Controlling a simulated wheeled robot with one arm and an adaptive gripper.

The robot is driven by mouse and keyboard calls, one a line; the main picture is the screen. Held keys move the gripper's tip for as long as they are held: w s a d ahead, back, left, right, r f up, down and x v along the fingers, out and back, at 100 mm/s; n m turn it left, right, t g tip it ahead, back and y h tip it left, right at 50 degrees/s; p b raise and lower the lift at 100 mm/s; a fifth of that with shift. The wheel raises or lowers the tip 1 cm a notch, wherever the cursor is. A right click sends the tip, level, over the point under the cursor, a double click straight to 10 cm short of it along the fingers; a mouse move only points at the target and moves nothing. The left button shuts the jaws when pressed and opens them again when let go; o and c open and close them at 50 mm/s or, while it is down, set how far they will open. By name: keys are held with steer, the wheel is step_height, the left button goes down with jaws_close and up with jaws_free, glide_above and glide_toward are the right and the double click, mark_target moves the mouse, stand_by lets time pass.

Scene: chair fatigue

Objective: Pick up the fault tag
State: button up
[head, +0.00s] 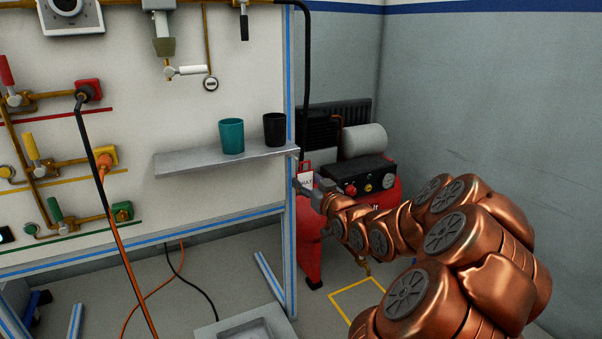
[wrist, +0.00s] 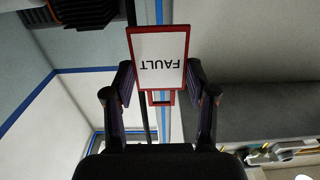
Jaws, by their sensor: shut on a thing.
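The fault tag (wrist: 159,52) is a white card with a red border and the word FAULT, upside down in the wrist view. My gripper (wrist: 158,84) has its two fingers on either side of the tag's narrower red end and is shut on it. In the head view the tag (head: 305,179) shows small at the right end of the grey shelf, in front of the red compressor. My gripper (head: 312,192) is beside it there, partly hidden by my arm. I cannot tell in the head view whether the tag touches the shelf or the post.
The shelf (head: 200,163) holds a teal cup (head: 231,137) and a black cup (head: 274,129). A blue-edged panel post (head: 291,240) stands just left of my gripper. The red compressor (head: 312,255) is behind it. A grey tray (head: 245,329) is on the floor below.

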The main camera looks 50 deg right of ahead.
steer(key=b+v, duration=0.3)
steer(key=v, duration=0.6)
steer(key=shift+s+b, duration=0.35)
steer(key=shift+s, duration=0.05)
steer(key=shift+a+r, duration=0.1)
steer(key=shift+a, duration=0.05)
stand_by(0.5)
